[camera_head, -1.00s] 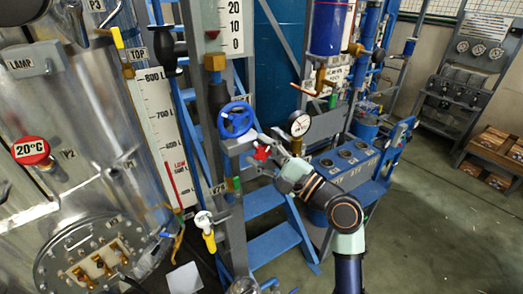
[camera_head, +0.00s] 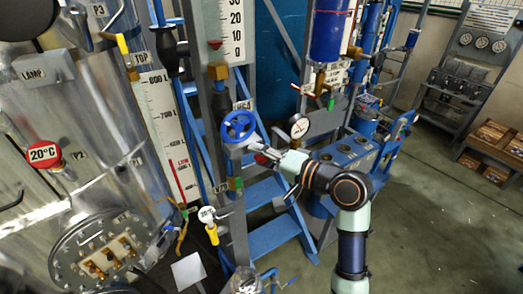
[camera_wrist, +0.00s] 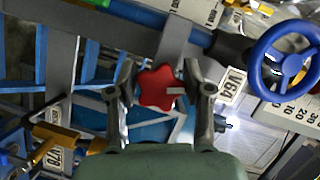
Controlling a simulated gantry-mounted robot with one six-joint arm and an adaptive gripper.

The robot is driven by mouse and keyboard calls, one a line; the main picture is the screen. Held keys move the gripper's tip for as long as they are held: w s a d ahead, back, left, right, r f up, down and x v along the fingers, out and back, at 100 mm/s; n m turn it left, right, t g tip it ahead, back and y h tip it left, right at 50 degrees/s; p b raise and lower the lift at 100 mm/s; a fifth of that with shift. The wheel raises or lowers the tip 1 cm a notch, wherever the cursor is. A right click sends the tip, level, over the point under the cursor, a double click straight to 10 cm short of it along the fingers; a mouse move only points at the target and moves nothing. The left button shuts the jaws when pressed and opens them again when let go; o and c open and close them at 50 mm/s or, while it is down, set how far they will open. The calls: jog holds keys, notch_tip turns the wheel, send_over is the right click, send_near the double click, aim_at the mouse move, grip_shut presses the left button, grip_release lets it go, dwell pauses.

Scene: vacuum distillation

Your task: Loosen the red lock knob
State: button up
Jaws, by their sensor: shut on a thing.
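The red lock knob (camera_wrist: 157,87) is star-shaped and sits between the two fingers of my gripper (camera_wrist: 160,78) in the wrist view. My gripper is shut on it, with one finger at each side. In the head view my gripper (camera_head: 266,152) is at the valve assembly, just below and right of the blue handwheel (camera_head: 238,127). There the knob is mostly hidden by the gripper. The blue handwheel also shows at the right of the wrist view (camera_wrist: 284,58), apart from my fingers.
A round pressure gauge (camera_head: 299,127) stands close to the right of my gripper. A large metal tank (camera_head: 60,120) fills the left. Blue steps (camera_head: 280,235) lie below the valve. The floor at the right (camera_head: 440,220) is clear.

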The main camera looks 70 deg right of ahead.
jog(key=n+g+h+p, duration=0.1)
jog(key=n+g+p, duration=0.1)
jog(key=n, duration=0.2)
jog(key=shift+n, duration=0.4)
jog(key=n+g+h+p, duration=0.1)
jog(key=n, duration=0.1)
jog(key=n+g+h+p, duration=0.1)
jog(key=n, duration=0.1)
jog(key=shift+s+d+f+h, duration=0.1)
jog(key=shift+d+h, duration=0.05)
jog(key=shift+h, duration=0.15)
jog(key=n+g+h, duration=0.1)
jog(key=n, duration=0.1)
jog(key=shift+n+g+h, duration=0.3)
jog(key=shift+n, duration=0.1)
jog(key=n, duration=0.1)
jog(key=n+h, duration=0.1)
jog(key=shift+s+d+n+g+h, duration=0.1)
jog(key=shift+d+n+g+h, duration=0.05)
jog(key=shift+n+g+h, duration=0.2)
jog(key=n+h, duration=0.2)
jog(key=n, duration=0.2)
jog(key=shift+s+d+g, duration=0.1)
jog(key=shift+g, duration=0.15)
jog(key=shift+n+h, duration=0.25)
jog(key=shift+h, duration=0.1)
jog(key=o, duration=1.2)
